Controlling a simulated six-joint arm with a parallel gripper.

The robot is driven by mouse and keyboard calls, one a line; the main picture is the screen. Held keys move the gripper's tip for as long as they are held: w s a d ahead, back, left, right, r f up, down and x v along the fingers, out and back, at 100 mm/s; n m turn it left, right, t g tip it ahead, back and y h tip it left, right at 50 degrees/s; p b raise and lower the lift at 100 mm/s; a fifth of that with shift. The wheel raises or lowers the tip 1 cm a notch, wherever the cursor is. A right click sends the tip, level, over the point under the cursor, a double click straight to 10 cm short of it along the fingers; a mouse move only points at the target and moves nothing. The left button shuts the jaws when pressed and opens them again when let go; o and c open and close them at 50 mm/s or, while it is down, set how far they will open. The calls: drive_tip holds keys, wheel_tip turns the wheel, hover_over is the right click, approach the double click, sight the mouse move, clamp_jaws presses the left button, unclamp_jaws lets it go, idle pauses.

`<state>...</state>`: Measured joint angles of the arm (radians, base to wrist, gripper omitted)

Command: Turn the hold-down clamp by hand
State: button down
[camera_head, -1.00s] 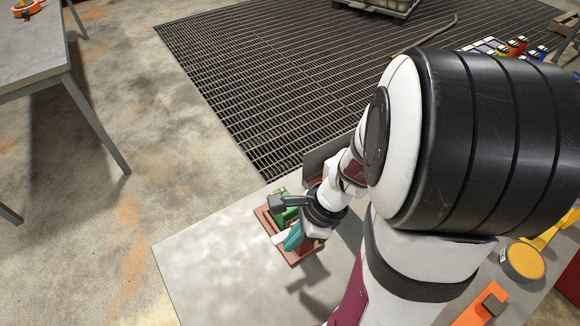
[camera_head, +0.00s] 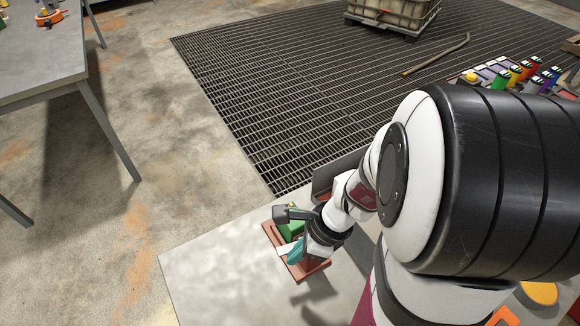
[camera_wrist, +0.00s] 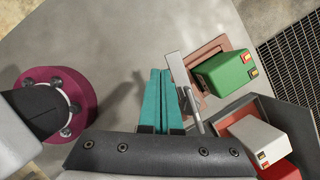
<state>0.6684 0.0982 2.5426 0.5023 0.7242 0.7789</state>
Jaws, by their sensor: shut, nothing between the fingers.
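The clamp shows in the wrist view as a flat grey bar (camera_wrist: 176,68) with a thin grey rod (camera_wrist: 194,108) beside it. It is mounted at a reddish-brown base plate (camera_wrist: 221,43) that also bears a green block (camera_wrist: 225,72). In the head view the plate (camera_head: 318,272) and green block (camera_head: 291,229) are partly hidden by my wrist. My gripper (camera_wrist: 160,72) has teal fingers pressed together and empty, just left of the bar and rod. I cannot tell whether they touch. The gripper (camera_head: 295,254) is low over the plate in the head view.
A dark open bin (camera_wrist: 248,100) with a grey-and-red block (camera_wrist: 262,138) stands beside the plate. Bare grey bench top (camera_head: 215,267) lies left of the plate. A floor grating (camera_head: 290,85) and another table (camera_head: 40,62) lie beyond.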

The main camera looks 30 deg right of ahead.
drive_tip(key=v, duration=1.5)
drive_tip(key=a+f+m+g+h, duration=0.2)
drive_tip(key=a+f+m+h, duration=0.8)
drive_tip(key=a+f+h, duration=0.9)
drive_tip(key=w+d+r+h, duration=0.2)
drive_tip(key=w+d, duration=0.1)
drive_tip(key=d, duration=0.9)
drive_tip(key=shift+w, duration=0.4)
